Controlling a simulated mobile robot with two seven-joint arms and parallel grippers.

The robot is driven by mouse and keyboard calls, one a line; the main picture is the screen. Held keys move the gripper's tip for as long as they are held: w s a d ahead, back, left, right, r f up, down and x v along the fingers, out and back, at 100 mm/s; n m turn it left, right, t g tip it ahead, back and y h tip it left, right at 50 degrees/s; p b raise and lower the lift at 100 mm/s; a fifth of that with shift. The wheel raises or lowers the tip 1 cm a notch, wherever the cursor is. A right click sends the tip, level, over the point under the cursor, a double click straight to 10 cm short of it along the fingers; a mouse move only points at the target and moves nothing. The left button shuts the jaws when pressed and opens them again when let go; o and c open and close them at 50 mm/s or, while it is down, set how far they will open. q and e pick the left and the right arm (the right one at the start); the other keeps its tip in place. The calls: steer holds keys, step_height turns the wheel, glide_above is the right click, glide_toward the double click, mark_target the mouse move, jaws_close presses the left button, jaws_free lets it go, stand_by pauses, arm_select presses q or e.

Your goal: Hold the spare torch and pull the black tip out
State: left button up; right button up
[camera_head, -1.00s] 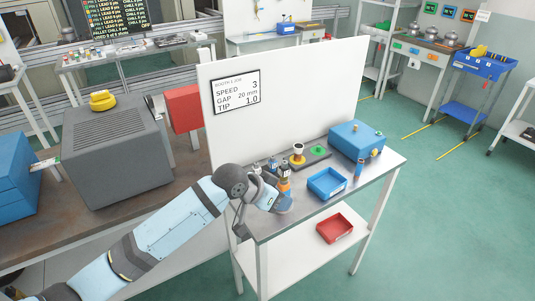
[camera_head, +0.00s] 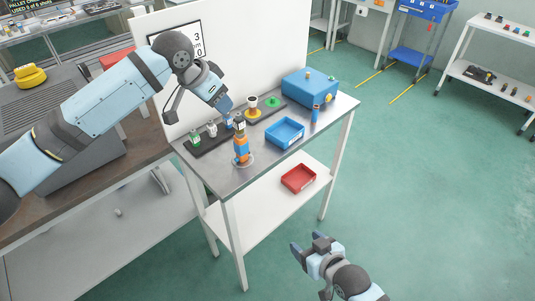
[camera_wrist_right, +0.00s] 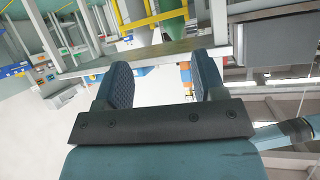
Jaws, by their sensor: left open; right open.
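An orange and blue torch (camera_head: 241,151) stands upright on a round base on the metal table, near its front left. Its top end is dark, but too small to tell in detail. A smaller blue and orange piece (camera_head: 315,113) stands by the blue box; I cannot tell which is the spare torch. My left gripper (camera_head: 229,117) points down just behind and above the front torch. It is open, with nothing visibly held. My right gripper (camera_head: 306,246) is open and empty, low in front of the table. Its spread fingers also show in the right wrist view (camera_wrist_right: 163,82).
The metal table (camera_head: 217,179) carries a blue tray (camera_head: 285,132), a blue box (camera_head: 309,88) and dark holders with small coloured parts (camera_head: 195,138). A red tray (camera_head: 298,179) lies on the lower shelf. A white panel (camera_head: 254,43) rises behind.

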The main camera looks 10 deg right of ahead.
mark_target(245, 150)
steer(key=w+a+r+n+y, duration=0.2)
steer(key=w+a+r, duration=0.2)
steer(key=w+r, duration=0.4)
steer(key=w+a+r+n+y, duration=0.1)
steer(key=w+a+r, duration=0.2)
steer(key=w+r, duration=0.45)
steer(key=x, duration=1.4)
steer(key=shift+w+a+f, duration=0.15)
steer(key=shift+w, duration=0.1)
